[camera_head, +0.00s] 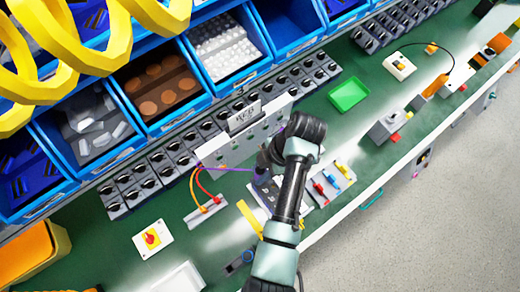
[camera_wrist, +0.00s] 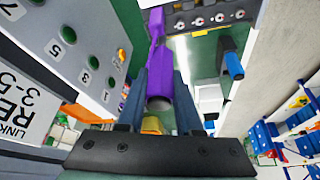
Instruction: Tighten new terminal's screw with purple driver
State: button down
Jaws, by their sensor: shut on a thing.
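My gripper (camera_wrist: 165,75) is shut on the purple driver (camera_wrist: 155,30) in the wrist view. The driver's purple body runs from between the fingers toward the top edge. Its tip is not visible, so I cannot tell whether it touches a screw. In the head view my gripper (camera_head: 268,162) is beside the grey panel (camera_head: 262,125), and a thin purple line runs left from it. A dark strip with several round metal heads (camera_wrist: 210,18) lies at the top of the wrist view. I cannot tell which terminal is the new one.
A numbered panel (camera_wrist: 85,45) with green dots stands close left of the fingers. A blue-handled driver (camera_wrist: 233,66) is at right. A rack (camera_head: 335,180) of coloured drivers lies right of my arm. Orange and red wires (camera_head: 205,200) and a green tray (camera_head: 348,94) are on the bench.

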jog(key=shift+s+r+m+t+p, duration=0.15)
jog(key=shift+m+t+p, duration=0.15)
jog(key=shift+m+p, duration=0.5)
jog(key=shift+m+t+p, duration=0.3)
jog(key=shift+m+p, duration=0.1)
jog(key=shift+m, duration=0.3)
jog(key=m+t+p, duration=0.1)
jog(key=m, duration=0.3)
jog(key=shift+p, duration=0.4)
jog(key=shift+f+m+t, duration=0.2)
jog(key=shift+m+t, duration=0.2)
jog(key=shift+m, duration=0.1)
jog(key=shift+w, duration=0.2)
